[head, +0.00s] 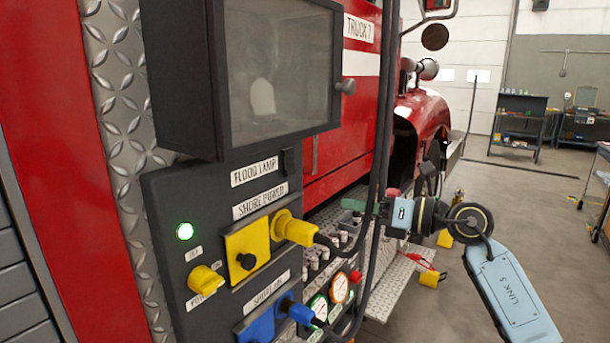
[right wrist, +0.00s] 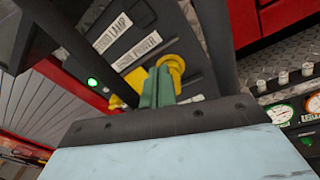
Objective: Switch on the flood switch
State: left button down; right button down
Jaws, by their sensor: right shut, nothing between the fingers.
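The FLOOD LAMP label (head: 254,170) sits on the dark panel (head: 165,195), below the framed screen. A small black switch (head: 287,161) is just right of that label; I cannot tell its position. In the right wrist view the label (right wrist: 112,34) and the black switch (right wrist: 141,14) lie beyond the fingers. My right gripper (head: 352,206) is to the right of the panel in the head view, apart from the switch. Its green fingers (right wrist: 157,74) are shut and empty, and partly cover the yellow plug in the wrist view. My left gripper is not in view.
A yellow plug (head: 295,229) and blue plug (head: 297,311) stick out below the switch. A yellow knob (head: 204,280) is at lower left, under a lit green lamp (head: 185,231). Black cables (head: 384,110) hang between the gripper and panel. The framed screen (head: 275,70) juts out above.

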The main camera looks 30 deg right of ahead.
aim_at(292, 171)
jog(key=s+r+n+h, duration=0.2)
jog(key=s+r+n, duration=0.1)
jog(key=r, duration=0.3)
jog(key=shift+s+r+h, duration=0.15)
jog(key=shift+r+h, duration=0.1)
jog(key=shift+h, duration=0.05)
jog(key=shift+a, duration=0.1)
jog(key=p+x, duration=0.5)
jog(key=x, duration=0.8)
jog(key=shift+r, duration=0.15)
jog(key=shift+w+a, duration=0.2)
jog(key=shift+w, duration=0.3)
